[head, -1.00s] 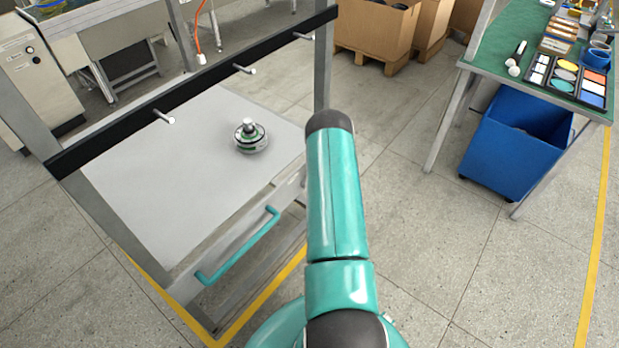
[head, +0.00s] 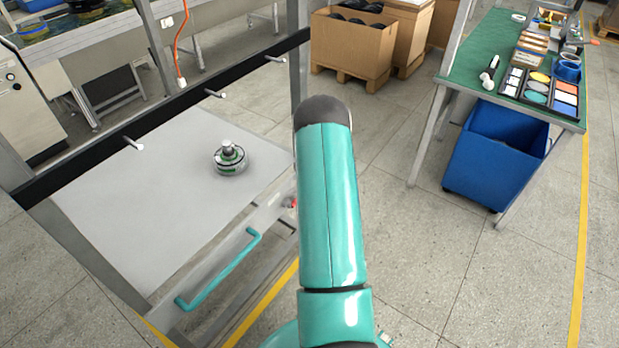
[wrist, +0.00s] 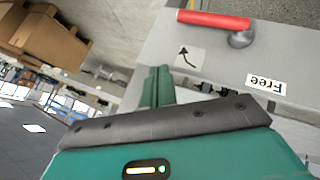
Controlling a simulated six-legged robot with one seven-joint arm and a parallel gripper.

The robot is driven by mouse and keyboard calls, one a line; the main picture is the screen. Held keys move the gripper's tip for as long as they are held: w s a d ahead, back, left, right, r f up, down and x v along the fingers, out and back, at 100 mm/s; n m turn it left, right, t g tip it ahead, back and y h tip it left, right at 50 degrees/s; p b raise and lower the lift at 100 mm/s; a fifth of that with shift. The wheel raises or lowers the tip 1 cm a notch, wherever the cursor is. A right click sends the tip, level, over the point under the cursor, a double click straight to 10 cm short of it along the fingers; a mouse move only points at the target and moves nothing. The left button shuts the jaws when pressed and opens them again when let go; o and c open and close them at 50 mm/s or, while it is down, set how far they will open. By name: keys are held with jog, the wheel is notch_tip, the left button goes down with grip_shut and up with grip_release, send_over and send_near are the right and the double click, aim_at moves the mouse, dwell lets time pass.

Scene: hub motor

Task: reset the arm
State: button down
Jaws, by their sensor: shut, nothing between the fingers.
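My teal arm (head: 332,210) reaches forward in the head view, and its far end hides my gripper there. In the wrist view my gripper (wrist: 158,80) shows as two green fingers close together, shut and empty. Beyond the fingers is a grey panel with a red-handled lever (wrist: 213,20) on a round grey knob. An arrow label (wrist: 188,57) and a "Free" label (wrist: 266,84) are on that panel. The fingers appear apart from the lever. A hub motor (head: 230,158), round and metallic with green, sits on the grey cart top (head: 130,200).
The cart has a teal handle (head: 220,270) and a black rail with pegs (head: 170,112) above it. Cardboard boxes (head: 350,48) stand behind. A green-topped workbench (head: 470,60) and a blue bin (head: 495,155) are at right. The floor between is clear.

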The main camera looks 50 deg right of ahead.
jog(key=shift+s+r, duration=0.5)
jog(key=shift+r, duration=0.3)
